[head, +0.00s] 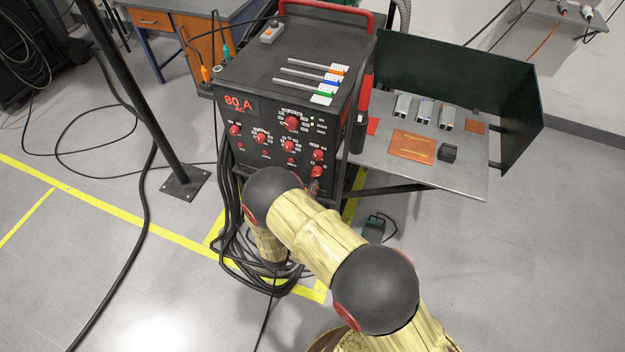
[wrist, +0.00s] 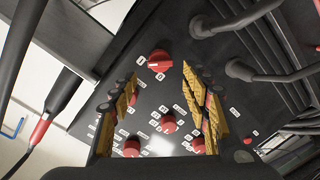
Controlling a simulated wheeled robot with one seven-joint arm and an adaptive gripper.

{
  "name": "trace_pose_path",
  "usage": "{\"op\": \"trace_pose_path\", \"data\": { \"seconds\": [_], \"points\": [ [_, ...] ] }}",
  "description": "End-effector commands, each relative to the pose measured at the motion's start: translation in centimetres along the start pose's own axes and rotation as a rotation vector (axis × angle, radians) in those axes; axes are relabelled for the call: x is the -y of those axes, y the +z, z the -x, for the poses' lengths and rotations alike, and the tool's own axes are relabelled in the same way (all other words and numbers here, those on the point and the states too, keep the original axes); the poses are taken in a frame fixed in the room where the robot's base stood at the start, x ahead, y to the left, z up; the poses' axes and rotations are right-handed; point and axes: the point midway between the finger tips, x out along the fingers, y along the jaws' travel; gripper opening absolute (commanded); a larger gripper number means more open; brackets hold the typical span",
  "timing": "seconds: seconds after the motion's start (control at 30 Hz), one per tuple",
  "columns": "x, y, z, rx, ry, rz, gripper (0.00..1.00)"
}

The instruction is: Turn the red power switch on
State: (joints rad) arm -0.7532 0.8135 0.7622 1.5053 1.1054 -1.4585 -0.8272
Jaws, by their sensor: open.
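The red power switch appears to be the large red rotary knob (wrist: 160,61) on the dark panel in the wrist view. White labels sit beside it, and a pale mark shows on its left side. My gripper (wrist: 160,80) is open, with its yellow-padded fingers to the left and right below the knob in the picture. Nothing is seen between the fingertips except the panel and knob behind them. I cannot tell whether the fingers touch it. In the head view my arm hides the gripper and the lower front of the black welding machine (head: 262,110).
Smaller red knobs (wrist: 168,123) sit on the panel close to the fingers. Black cables with plugs (wrist: 238,70) enter at the upper right of the wrist view. In the head view a metal side table (head: 465,175) stands right of the machine, a black post (head: 150,115) left, and cables lie below.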

Motion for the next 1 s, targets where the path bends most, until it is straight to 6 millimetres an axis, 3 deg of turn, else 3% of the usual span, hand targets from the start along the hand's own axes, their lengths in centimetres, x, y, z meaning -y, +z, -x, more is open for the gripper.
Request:
{"op": "trace_pose_path", "data": {
  "seconds": [0.1, 0.3, 1.0],
  "points": [
    [0.0, -0.1, 2.3, -0.002, -0.002, 0.000, 0.47],
    [0.0, -0.1, 4.4, -0.001, 0.000, -0.001, 0.47],
    [0.0, 0.0, 4.9, 0.001, 0.001, -0.015, 0.47]
  ]
}}
